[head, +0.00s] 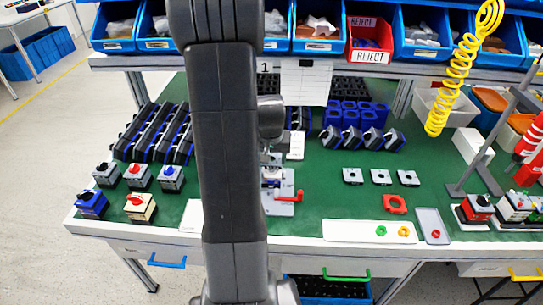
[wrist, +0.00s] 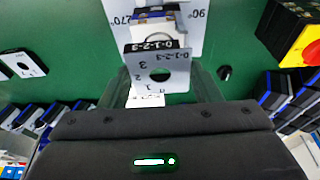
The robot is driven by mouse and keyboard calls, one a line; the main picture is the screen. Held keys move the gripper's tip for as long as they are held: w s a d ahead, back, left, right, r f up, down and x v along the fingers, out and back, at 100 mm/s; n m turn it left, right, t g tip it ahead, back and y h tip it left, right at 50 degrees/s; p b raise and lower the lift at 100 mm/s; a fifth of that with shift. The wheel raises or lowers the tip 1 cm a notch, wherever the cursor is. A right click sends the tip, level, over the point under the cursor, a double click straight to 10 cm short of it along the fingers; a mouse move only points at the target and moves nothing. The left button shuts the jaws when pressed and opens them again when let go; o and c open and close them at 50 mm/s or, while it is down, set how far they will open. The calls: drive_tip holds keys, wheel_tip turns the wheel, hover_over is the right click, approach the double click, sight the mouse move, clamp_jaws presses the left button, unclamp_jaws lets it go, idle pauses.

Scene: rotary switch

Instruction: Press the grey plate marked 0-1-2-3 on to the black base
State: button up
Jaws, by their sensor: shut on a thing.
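The grey plate (wrist: 152,88) marked 0-1-2-3 is in the wrist view, with a round hole in its middle. My gripper (wrist: 160,82) is shut on it, one finger along each side. Just beyond the plate is the black base (wrist: 153,14), partly covered by the plate, on a pale fixture marked 270° and 90° (wrist: 189,40). I cannot tell whether plate and base touch. In the head view the base (head: 271,176) sits in the fixture (head: 284,205) beside a red lever (head: 290,196); my arm hides most of the gripper there.
Three spare plates (head: 381,177) lie right of the fixture. Finished-looking switches (head: 138,176) stand at left. Blue-and-black blocks (head: 365,138) stand behind. A yellow coiled hose (head: 455,85) hangs at right.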

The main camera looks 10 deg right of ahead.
sight(271, 163)
drive_tip(key=shift+f+b, duration=1.45)
drive_tip(key=shift+f, duration=0.3)
drive_tip(key=o, duration=1.1)
drive_tip(key=shift+c, duration=0.2)
drive_tip(key=shift+r, duration=0.15)
drive_tip(key=v, duration=1.3)
drive_tip(key=shift+r, duration=0.3)
drive_tip(key=x, duration=1.3)
drive_tip(key=shift+f, duration=0.3)
drive_tip(key=shift+r, duration=0.1)
